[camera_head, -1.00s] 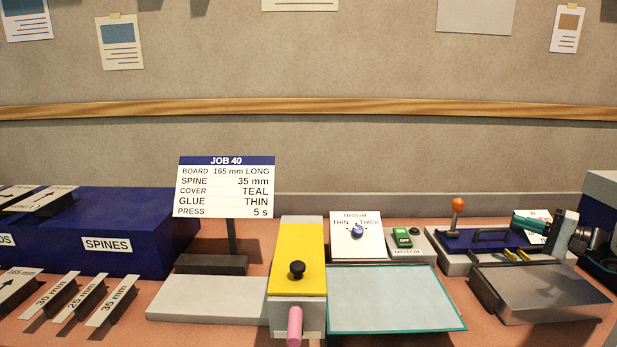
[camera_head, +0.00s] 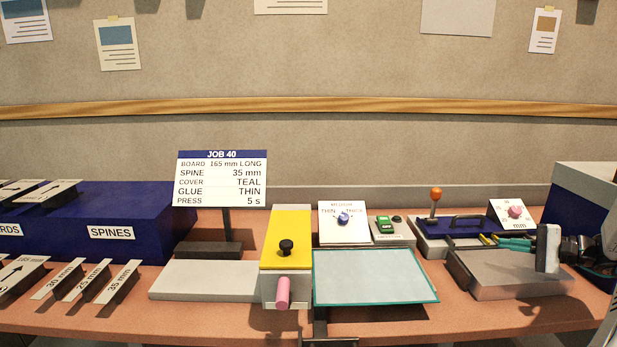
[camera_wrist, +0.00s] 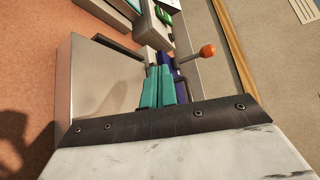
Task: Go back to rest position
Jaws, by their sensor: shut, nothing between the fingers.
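My gripper (camera_head: 502,242) is at the right of the bench in the head view, its teal fingers together and empty. It is above the back part of a grey metal block (camera_head: 500,282), near the blue-topped unit with the orange-knobbed lever (camera_head: 435,205). The wrist view shows the teal fingers (camera_wrist: 160,75) side by side with nothing between them. The grey metal block (camera_wrist: 95,80) lies below and left of them there. I cannot tell the exact height of the fingers.
A glass-like plate with a teal rim (camera_head: 372,300), a yellow-topped box with a pink handle (camera_head: 286,235) and a grey slab (camera_head: 203,280) fill the middle. The JOB 40 sign (camera_head: 220,180) stands behind. A pink-knob dial (camera_head: 515,212) is just behind my gripper. The front bench strip is mostly clear.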

